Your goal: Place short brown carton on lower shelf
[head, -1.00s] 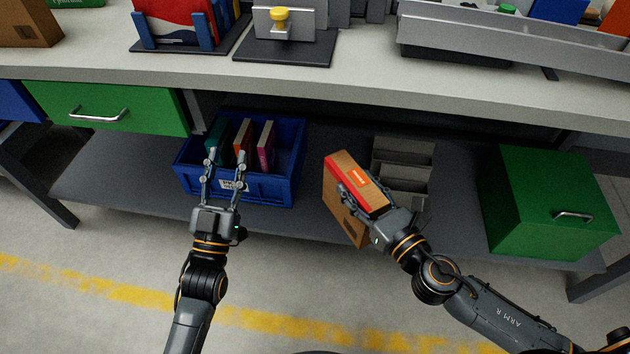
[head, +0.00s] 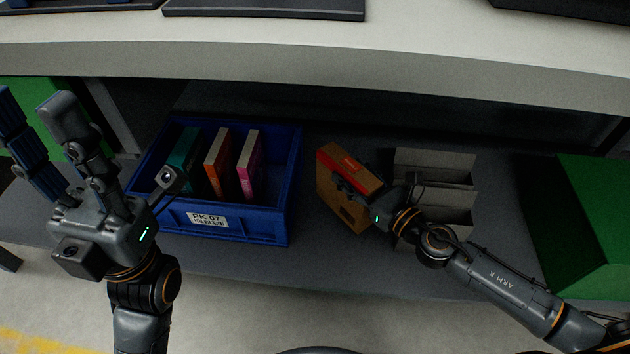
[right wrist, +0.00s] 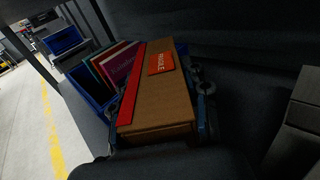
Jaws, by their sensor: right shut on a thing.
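The short brown carton (head: 343,196) has a red band and a red label on top. My right gripper (head: 352,186) is shut on it, over the lower shelf (head: 300,265), between the blue bin and the grey divided holder. In the right wrist view the carton (right wrist: 160,97) fills the middle, with the gripper fingers (right wrist: 165,108) on both sides of it and a "FRAGILE" label showing. I cannot tell whether its base touches the shelf. My left gripper (head: 85,125) is open and empty, raised in front of the shelf at the left.
A blue bin (head: 268,228) labelled PK-07 holds several upright books and stands left of the carton. A grey divided holder (head: 435,162) is close on its right. A green drawer unit (head: 600,215) is farther right. The worktop (head: 300,60) overhangs the shelf.

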